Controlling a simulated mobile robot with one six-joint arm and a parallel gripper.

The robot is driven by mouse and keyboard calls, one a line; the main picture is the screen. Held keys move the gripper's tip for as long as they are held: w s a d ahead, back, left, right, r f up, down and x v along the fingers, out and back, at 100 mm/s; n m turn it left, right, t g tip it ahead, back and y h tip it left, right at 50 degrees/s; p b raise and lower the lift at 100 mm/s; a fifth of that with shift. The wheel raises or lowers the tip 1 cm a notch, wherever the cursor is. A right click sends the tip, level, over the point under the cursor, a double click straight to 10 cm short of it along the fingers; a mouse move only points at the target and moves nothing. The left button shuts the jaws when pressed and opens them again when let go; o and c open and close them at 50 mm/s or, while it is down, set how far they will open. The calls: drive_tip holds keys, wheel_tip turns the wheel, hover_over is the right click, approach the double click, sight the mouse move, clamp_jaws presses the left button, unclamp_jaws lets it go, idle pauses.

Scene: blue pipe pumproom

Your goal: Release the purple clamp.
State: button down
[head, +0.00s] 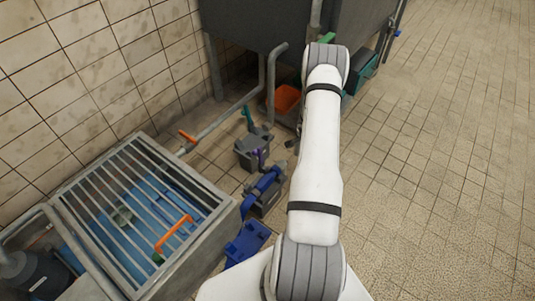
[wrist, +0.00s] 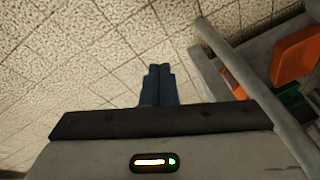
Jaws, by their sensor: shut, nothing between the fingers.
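A small purple part (head: 259,157), which looks like the purple clamp, shows at the grey box-like unit (head: 250,148) on the floor in the head view. It is too small to tell whether it is closed or loose. My gripper (wrist: 158,70) shows in the wrist view with its two dark fingers together and nothing between them. Only tiled floor lies behind the fingertips there. The purple part does not show in the wrist view. In the head view my arm stretches to the right of the unit and the gripper's fingers cannot be made out.
A metal grating (head: 140,215) over a blue basin stands at the lower left. Blue parts (head: 264,185) lie between it and my arm. A grey pipe (wrist: 245,75) and an orange container (wrist: 298,55) are right of my gripper. The tiled floor (head: 440,170) at right is clear.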

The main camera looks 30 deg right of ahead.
drive_tip(key=s+a+r+n+t+y+p, duration=0.1)
drive_tip(key=s+a+r+n+t+y, duration=0.2)
drive_tip(key=s+a, duration=0.15)
drive_tip(key=n+t+y+p, duration=0.1)
drive_tip(key=n+t+y, duration=0.1)
drive_tip(key=t+y, duration=0.1)
approach(262, 157)
drive_tip(key=b+x, duration=0.2)
drive_tip(key=b, duration=0.1)
drive_tip(key=b+x, duration=0.3)
drive_tip(key=shift+s+f, duration=0.1)
drive_tip(key=shift+f, duration=0.25)
drive_tip(key=shift+w+a+r, duration=0.1)
drive_tip(key=shift+w+a, duration=0.05)
drive_tip(key=shift+w, duration=0.25)
